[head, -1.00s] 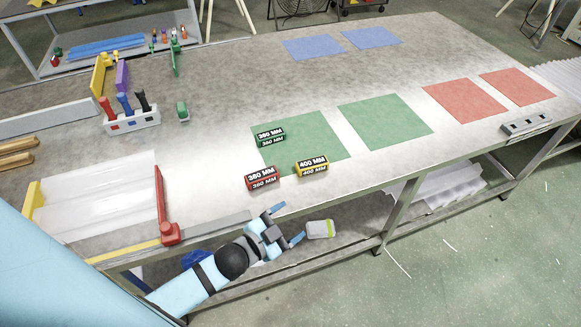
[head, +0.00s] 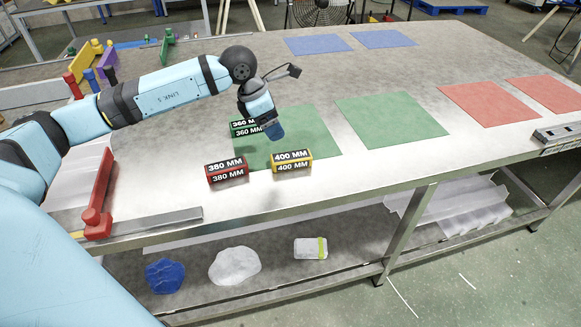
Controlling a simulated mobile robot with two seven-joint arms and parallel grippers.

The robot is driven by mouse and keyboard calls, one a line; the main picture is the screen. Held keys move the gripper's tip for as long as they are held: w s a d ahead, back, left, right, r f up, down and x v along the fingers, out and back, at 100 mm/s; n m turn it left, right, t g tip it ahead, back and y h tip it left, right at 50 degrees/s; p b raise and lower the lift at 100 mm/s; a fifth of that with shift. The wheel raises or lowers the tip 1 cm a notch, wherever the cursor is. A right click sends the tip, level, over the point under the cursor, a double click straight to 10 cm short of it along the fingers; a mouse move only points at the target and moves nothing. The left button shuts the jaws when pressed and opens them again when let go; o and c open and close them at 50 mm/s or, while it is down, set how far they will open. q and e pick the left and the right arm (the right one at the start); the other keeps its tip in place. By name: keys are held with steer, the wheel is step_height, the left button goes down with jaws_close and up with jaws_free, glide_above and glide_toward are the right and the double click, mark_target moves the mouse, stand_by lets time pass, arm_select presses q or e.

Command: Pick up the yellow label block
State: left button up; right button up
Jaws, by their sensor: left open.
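A green block (head: 243,129) marked 360 MM is behind, partly hidden by my left gripper. My left gripper (head: 276,132) is open and empty, pointing down above the green mat, behind and slightly left of the yellow block and apart from it. One finger hides much of the other. My right gripper is not in view.
More mats lie to the right: green (head: 390,120) and red (head: 488,103); blue ones (head: 318,43) are at the back. A red clamp (head: 100,200) stands at the left. A grey metal part (head: 556,134) lies near the right edge. The table between mats is clear.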

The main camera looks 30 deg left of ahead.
mark_target(290, 155)
arm_select(q)
steer(key=x, duration=0.8)
steer(key=shift+d+r+b, duration=0.1)
steer(key=shift+d+b, duration=0.05)
steer(key=shift+b, duration=0.15)
steer(key=shift+b+x, duration=0.4)
steer(key=shift+x, duration=2.15)
steer(key=shift+s+f, duration=0.2)
steer(key=shift+f, duration=0.1)
steer(key=c, duration=1)
